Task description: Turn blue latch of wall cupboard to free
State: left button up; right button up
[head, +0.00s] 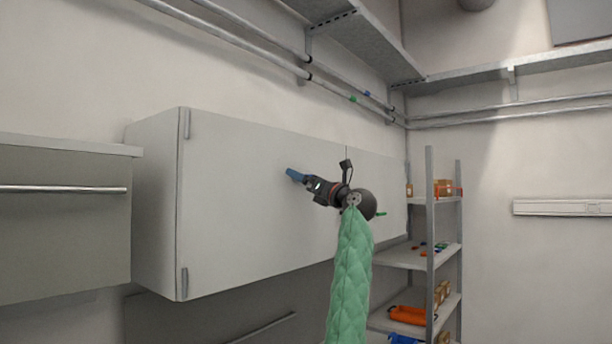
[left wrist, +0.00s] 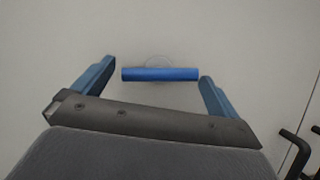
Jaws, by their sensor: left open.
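The white wall cupboard (head: 250,190) hangs on the left wall in the head view, with its doors shut. In the left wrist view the blue latch (left wrist: 160,74) is a short bar lying level across the picture, over a faint round outline on the pale door. My left gripper (head: 292,174) is at the cupboard front, its blue fingers toward the door. In the left wrist view its open fingers (left wrist: 157,78) stand either side of the latch, with a gap at each end. In the head view the latch cannot be told apart from the fingers. My right gripper is out of view.
A small green piece (head: 381,213) shows just right of my wrist at the cupboard front. A shelf rack (head: 431,210) with orange items stands to the right. A grey cabinet (head: 60,220) is at the left. Pipes (head: 250,30) and a shelf run above.

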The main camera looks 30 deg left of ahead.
pick_arm(q)
jog(key=shift+a+r, duration=0.1)
jog(key=shift+a, duration=0.15)
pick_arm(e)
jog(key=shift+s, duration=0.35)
pick_arm(q)
jog(key=c, duration=1.3)
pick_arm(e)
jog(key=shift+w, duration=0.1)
